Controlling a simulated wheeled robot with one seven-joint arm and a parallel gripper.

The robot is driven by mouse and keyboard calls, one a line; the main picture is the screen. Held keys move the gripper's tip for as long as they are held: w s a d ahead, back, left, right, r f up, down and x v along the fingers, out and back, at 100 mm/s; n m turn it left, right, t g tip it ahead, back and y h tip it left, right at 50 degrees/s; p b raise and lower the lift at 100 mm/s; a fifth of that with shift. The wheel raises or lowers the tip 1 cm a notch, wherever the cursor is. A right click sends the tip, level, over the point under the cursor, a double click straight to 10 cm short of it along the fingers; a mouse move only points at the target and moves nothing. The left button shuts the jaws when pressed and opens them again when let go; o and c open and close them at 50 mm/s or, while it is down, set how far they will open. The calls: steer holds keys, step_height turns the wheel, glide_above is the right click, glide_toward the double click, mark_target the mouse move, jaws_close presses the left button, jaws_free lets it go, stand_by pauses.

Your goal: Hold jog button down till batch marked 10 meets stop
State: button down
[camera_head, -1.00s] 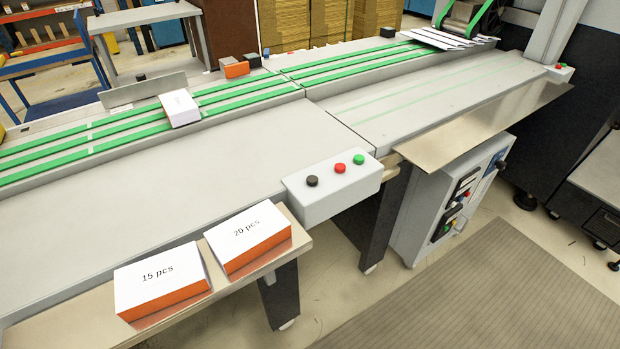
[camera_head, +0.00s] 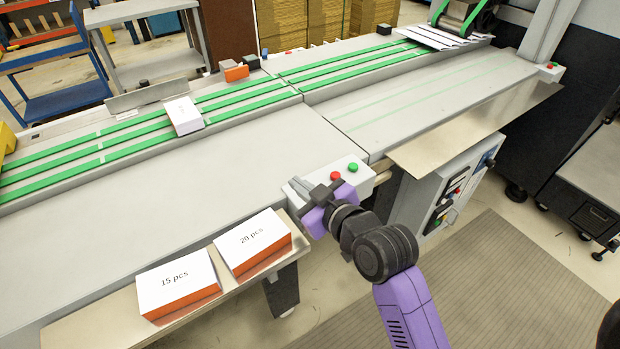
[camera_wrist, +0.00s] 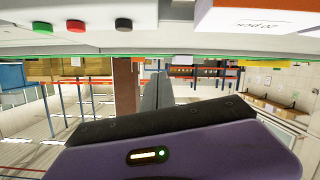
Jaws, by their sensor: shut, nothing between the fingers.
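The grey control box (camera_head: 362,178) carries a red button (camera_head: 336,176) and a green button (camera_head: 352,167). The black button is hidden behind my gripper in the head view; it shows in the wrist view (camera_wrist: 123,24). My gripper (camera_head: 299,187) is shut and empty at the left end of the box; in the wrist view its fingers (camera_wrist: 156,92) appear apart from the black button. A white paper batch (camera_head: 184,116) lies on the green-belted conveyor, its mark too small to read. An upright grey plate (camera_head: 145,95), possibly the stop, stands beside it; I cannot tell whether they touch.
Two stacks with orange lower parts, marked 15 pcs (camera_head: 178,280) and 20 pcs (camera_head: 252,240), sit on the front ledge left of my gripper. Small orange and black blocks (camera_head: 236,73) stand at the conveyor's back edge. The broad grey tabletop (camera_head: 150,185) is clear.

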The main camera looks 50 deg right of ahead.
steer(key=w+d+r+n+g+y+p, duration=0.2)
steer(key=d+r+n+g+y, duration=0.1)
steer(key=d+r+n+g, duration=0.2)
steer(key=d+n, duration=0.2)
steer(key=n, duration=0.1)
steer(key=shift+n+p, duration=0.3)
steer(key=shift+p, duration=0.05)
steer(key=shift+f, duration=0.2)
step_height(320, 180, down, 7)
steer(key=b, duration=0.7)
steer(key=shift+a+f, duration=0.1)
steer(key=shift+f, duration=0.05)
steer(key=shift+f+b, duration=0.35)
steer(key=shift+f, duration=0.3)
stand_by(0.8)
steer(key=shift+f, duration=0.35)
